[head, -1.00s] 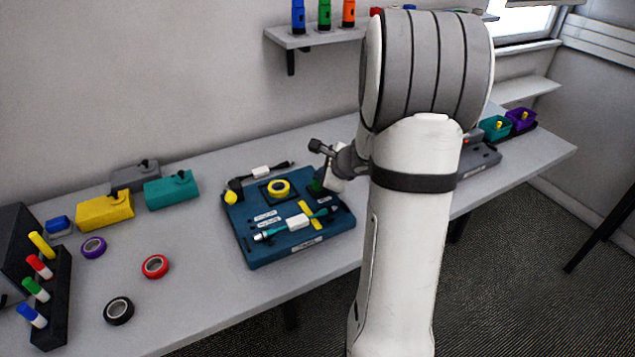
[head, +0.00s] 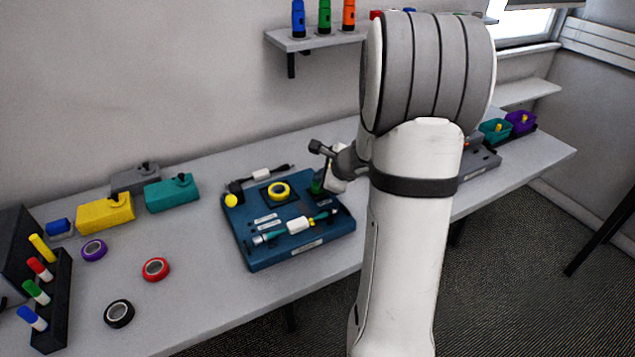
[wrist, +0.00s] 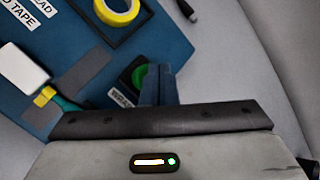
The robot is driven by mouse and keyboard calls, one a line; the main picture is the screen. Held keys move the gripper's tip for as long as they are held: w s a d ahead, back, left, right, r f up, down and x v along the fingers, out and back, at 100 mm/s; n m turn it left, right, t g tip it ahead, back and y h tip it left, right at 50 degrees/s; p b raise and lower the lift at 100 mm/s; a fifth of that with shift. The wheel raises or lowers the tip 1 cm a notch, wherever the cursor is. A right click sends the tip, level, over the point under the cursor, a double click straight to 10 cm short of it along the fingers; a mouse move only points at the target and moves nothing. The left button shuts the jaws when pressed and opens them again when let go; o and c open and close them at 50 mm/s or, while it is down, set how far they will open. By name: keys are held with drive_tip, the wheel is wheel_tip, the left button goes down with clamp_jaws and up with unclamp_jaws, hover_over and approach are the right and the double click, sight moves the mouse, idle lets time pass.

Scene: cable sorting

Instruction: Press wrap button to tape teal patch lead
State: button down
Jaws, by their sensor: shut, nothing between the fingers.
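The teal patch lead (head: 272,236) lies across the blue board (head: 252,257), with a white block (head: 298,225) in its middle. A small yellow tape band (head: 311,221) sits on the lead just right of that block; it also shows in the wrist view (wrist: 44,96). The green wrap button (wrist: 139,77) is in a dark housing at the board's right side, partly hidden by my gripper. My gripper (wrist: 160,72) is shut and empty, its fingertips right beside the button. I cannot tell whether they touch it. A yellow tape roll (head: 279,190) sits in a dark holder on the board.
Purple (head: 94,250), red (head: 156,270) and black (head: 119,314) tape rolls lie on the table to the left. Yellow (head: 105,211) and teal (head: 172,193) boxes stand behind. A dark lead with a white block (head: 261,174) lies behind the board. My arm hides part of the table.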

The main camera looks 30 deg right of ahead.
drive_tip(key=shift+r, duration=0.5)
drive_tip(key=shift+r, duration=0.1)
wheel_tip(320, 180, up, 6)
drive_tip(key=p, duration=0.5)
idle(0.5)
